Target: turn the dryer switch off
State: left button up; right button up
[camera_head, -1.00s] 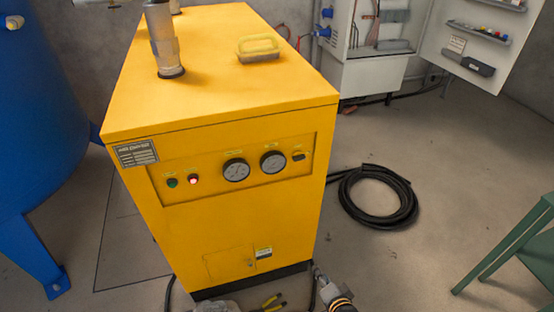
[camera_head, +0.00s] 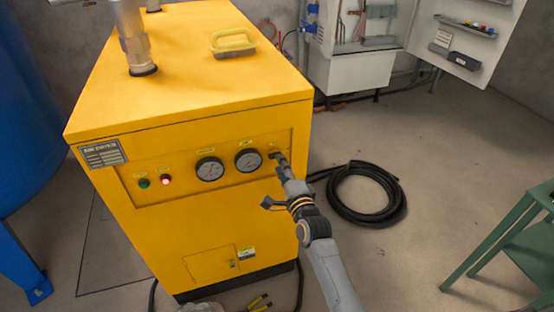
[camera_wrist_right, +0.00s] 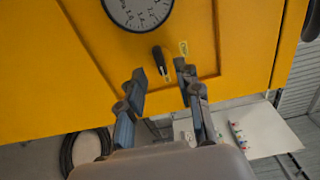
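The yellow air dryer (camera_head: 185,92) stands in the middle of the head view. Its front panel has a green button, a lit red lamp (camera_head: 165,181) and two round gauges. My right gripper (camera_head: 281,163) is at the right end of the panel and covers most of the switch there. In the wrist view its fingers (camera_wrist_right: 160,72) are open, one on each side of the switch; contact cannot be told.
A coiled black hose (camera_head: 366,196) lies on the floor to the right. A green stand (camera_head: 507,240) is at the right edge. A blue tank (camera_head: 30,130) stands at the left. A yellow-handled brush (camera_head: 233,42) lies on the dryer top. Open floor lies right of the dryer.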

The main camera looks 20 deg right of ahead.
jog(key=w, duration=0.4)
jog(key=shift+a, duration=0.1)
jog(key=shift+s, duration=0.1)
grip_shut()
